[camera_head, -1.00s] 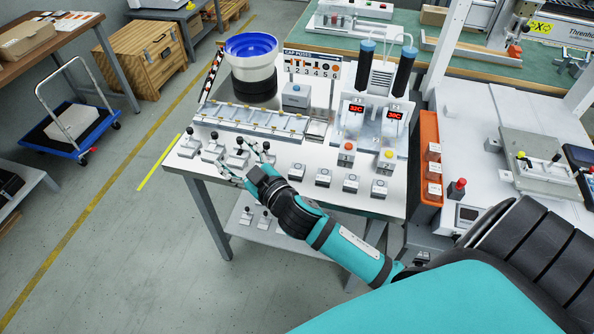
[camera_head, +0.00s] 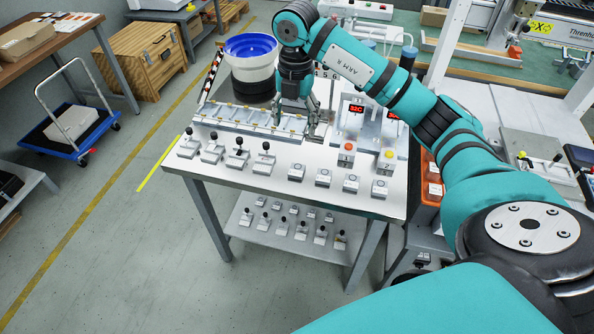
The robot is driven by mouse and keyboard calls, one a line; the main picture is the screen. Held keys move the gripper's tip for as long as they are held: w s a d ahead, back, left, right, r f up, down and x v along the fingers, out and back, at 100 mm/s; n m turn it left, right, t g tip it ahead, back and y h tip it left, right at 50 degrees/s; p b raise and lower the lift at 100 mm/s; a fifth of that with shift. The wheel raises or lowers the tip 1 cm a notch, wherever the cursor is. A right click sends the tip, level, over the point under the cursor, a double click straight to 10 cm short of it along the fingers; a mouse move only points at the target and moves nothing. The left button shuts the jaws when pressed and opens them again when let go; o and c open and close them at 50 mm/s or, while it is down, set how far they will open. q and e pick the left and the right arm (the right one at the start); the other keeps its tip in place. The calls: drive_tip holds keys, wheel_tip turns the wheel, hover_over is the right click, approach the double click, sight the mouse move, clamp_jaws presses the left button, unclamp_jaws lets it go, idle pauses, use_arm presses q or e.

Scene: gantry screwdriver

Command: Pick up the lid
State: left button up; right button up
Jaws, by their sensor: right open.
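My right gripper (camera_head: 295,124) points down over the right end of the long grey tray (camera_head: 235,115) at the back of the white table. Its fingers are spread, and I see nothing held between them. Along the front of the table is a row of small pale blocks. Several on the left have black knobs, such as the block with a knob (camera_head: 237,157). Several on the right are low blocks with flat tops, such as the flat-topped block (camera_head: 323,177). I cannot tell which part is the lid. My left gripper is not in view.
A blue-rimmed bowl feeder (camera_head: 250,48) stands left of my right gripper. A lower shelf (camera_head: 290,245) holds several similar parts.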

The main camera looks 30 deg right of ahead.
hover_over(296, 173)
wheel_tip(296, 173, down, 12)
drive_tip(key=shift+d+p, duration=0.1)
drive_tip(key=shift+p, duration=0.35)
wheel_tip(296, 173, down, 5)
drive_tip(key=shift+f+p, duration=0.1)
drive_tip(key=shift+p, duration=0.25)
drive_tip(key=c, duration=1)
